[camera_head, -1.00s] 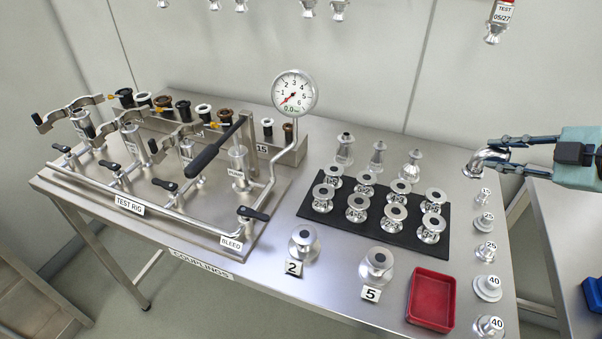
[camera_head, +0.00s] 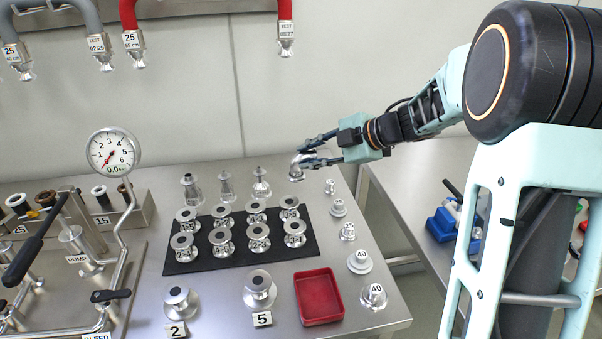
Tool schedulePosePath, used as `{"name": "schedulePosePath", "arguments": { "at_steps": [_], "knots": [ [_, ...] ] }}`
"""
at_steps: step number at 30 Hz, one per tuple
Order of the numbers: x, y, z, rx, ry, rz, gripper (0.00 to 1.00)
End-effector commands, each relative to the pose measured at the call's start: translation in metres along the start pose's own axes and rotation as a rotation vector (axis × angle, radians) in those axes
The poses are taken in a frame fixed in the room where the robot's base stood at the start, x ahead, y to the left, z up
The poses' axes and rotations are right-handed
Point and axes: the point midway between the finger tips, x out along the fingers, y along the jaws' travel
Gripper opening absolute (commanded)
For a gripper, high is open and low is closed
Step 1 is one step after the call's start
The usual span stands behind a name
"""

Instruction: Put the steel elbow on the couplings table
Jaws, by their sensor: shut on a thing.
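The steel elbow (camera_head: 297,167) is a small shiny bent pipe piece. My gripper (camera_head: 318,150) is shut on it, coming from the right. The elbow appears to be held above the back right part of the couplings table (camera_head: 340,260), near the tall fittings; I cannot tell the exact gap below it. The table is bare steel between the black mat and the row of numbered fittings at its right edge.
A black mat (camera_head: 188,257) carries several flanged couplings. Tall fittings (camera_head: 260,185) stand behind it. A red tray (camera_head: 319,298) and couplings by cards 2 and 5 are in front. A pressure gauge (camera_head: 113,152) rises at left. Hoses hang above. Another table with a blue item (camera_head: 441,226) is at right.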

Motion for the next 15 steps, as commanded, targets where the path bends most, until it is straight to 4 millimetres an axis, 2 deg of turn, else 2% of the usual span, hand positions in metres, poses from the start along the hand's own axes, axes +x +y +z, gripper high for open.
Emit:
{"name": "schedulePosePath", "arguments": {
  "at_steps": [3,9,15],
  "knots": [
    [0.02,0.01,0.015,0.0,0.001,0.001,0.0],
    [0.055,0.003,0.042,0.002,0.001,0.0,0.0],
    [0.07,0.002,0.054,-0.001,0.001,0.002,0.0]
  ]
}}
